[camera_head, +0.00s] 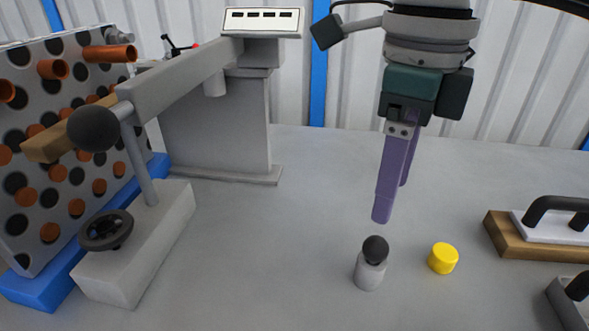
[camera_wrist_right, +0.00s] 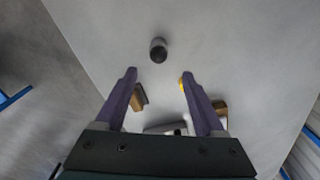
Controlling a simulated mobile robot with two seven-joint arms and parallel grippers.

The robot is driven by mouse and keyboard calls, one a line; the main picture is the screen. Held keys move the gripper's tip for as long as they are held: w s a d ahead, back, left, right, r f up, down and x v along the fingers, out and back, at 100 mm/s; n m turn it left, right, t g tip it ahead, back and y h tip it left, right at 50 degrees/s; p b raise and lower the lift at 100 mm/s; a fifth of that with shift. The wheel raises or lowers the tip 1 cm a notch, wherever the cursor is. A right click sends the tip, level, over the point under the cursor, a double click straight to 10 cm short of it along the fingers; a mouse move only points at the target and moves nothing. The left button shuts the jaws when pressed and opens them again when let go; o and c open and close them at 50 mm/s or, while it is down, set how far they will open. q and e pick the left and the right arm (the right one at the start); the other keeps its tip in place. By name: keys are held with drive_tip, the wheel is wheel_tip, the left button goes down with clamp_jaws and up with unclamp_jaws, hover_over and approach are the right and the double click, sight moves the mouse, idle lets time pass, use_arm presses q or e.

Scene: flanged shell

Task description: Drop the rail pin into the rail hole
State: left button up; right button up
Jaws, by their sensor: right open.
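A small grey cylinder with a black ball top, which looks like the rail pin (camera_head: 369,274), stands upright on the table, right of centre in the head view. In the right wrist view the pin (camera_wrist_right: 158,50) shows just beyond the fingertips. My right gripper (camera_head: 393,203) points down above and apart from it. Its purple fingers are open and empty, also in the right wrist view (camera_wrist_right: 159,74). A grey rail-like block (camera_head: 135,260) at left carries a post and a handwheel. I cannot make out the rail hole. My left gripper is not in view.
A yellow cylinder (camera_head: 443,258) stands right of the pin. A wooden block with a black handle (camera_head: 510,238) lies farther right. A plate with several copper tubes (camera_head: 60,150) and a grey column (camera_head: 215,130) stand at left. The table middle is clear.

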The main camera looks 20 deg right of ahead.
sight(378, 240)
drive_tip(key=f, duration=0.3)
drive_tip(key=shift+s+a+f, duration=0.15)
drive_tip(key=shift+a+f, duration=0.05)
drive_tip(key=shift+a, duration=0.15)
drive_tip(key=f, duration=0.5)
drive_tip(key=shift+d+f+b, duration=0.1)
drive_tip(key=shift+d+b, duration=0.1)
drive_tip(key=shift+b, duration=0.1)
drive_tip(key=shift+c, duration=0.3)
clamp_jaws()
